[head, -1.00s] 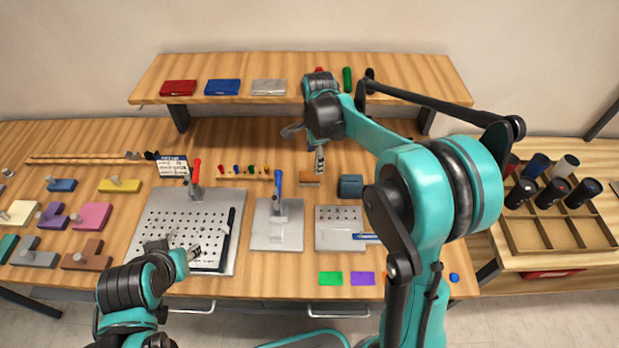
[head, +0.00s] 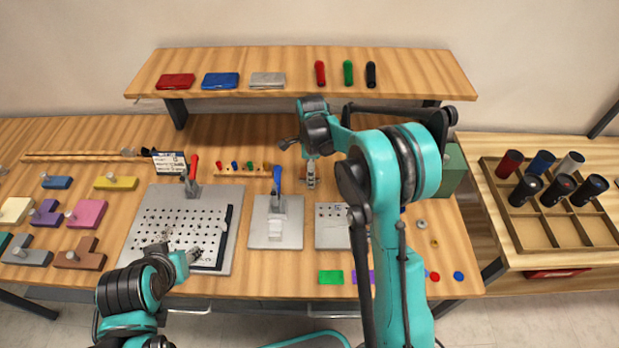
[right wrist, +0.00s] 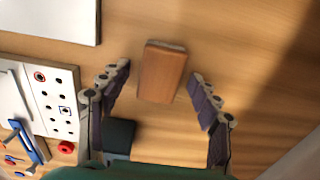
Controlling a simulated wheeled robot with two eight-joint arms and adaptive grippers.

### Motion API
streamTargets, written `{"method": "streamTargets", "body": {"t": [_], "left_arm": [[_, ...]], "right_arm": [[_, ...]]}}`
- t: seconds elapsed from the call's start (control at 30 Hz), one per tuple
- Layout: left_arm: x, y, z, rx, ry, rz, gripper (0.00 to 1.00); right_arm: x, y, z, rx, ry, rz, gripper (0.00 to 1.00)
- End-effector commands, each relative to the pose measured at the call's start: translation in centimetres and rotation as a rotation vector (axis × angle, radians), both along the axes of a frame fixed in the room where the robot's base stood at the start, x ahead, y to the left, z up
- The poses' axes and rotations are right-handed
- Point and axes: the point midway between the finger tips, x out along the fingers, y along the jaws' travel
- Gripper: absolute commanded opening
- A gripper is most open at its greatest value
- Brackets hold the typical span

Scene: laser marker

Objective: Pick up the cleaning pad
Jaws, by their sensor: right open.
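The cleaning pad appears to be the brown block with a thin grey edge (right wrist: 163,73) lying on the wooden table in the right wrist view. My right gripper (right wrist: 160,88) is open, with its fingers apart on either side of the block and no visible contact. In the head view my right gripper (head: 311,178) points down over the back of the table, and it and the arm hide the block. My left gripper (head: 192,254) is over the front right of the perforated metal plate; its fingers are too small to read.
A dark teal box (right wrist: 119,136) sits close to the left finger in the right wrist view. A metal plate with a blue-handled clamp (head: 277,222) stands left of my right arm. A wooden shelf (head: 300,84) overhangs the table's back. Table right of the block looks clear.

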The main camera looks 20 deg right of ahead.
Motion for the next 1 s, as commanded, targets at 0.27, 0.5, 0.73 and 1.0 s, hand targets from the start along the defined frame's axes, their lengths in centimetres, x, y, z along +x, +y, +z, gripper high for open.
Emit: {"method": "streamTargets", "body": {"t": [0.27, 0.5, 0.73, 1.0], "left_arm": [[0.0, 0.0, 0.1, 0.000, 0.000, 0.000, 0.40], [0.0, 0.0, 0.1, 0.000, 0.000, 0.000, 0.40], [0.0, 0.0, 0.3, 0.000, 0.000, 0.000, 0.40], [0.0, 0.0, 1.9, 0.000, 0.000, 0.000, 0.40]], "right_arm": [[0.0, 0.0, 0.1, 0.000, 0.000, 0.000, 0.31], [0.0, 0.0, 0.1, 0.000, 0.000, 0.000, 0.05], [0.0, 0.0, 0.5, 0.000, 0.000, 0.000, 0.05], [0.0, 0.0, 4.2, 0.000, 0.000, 0.000, 0.05]]}}
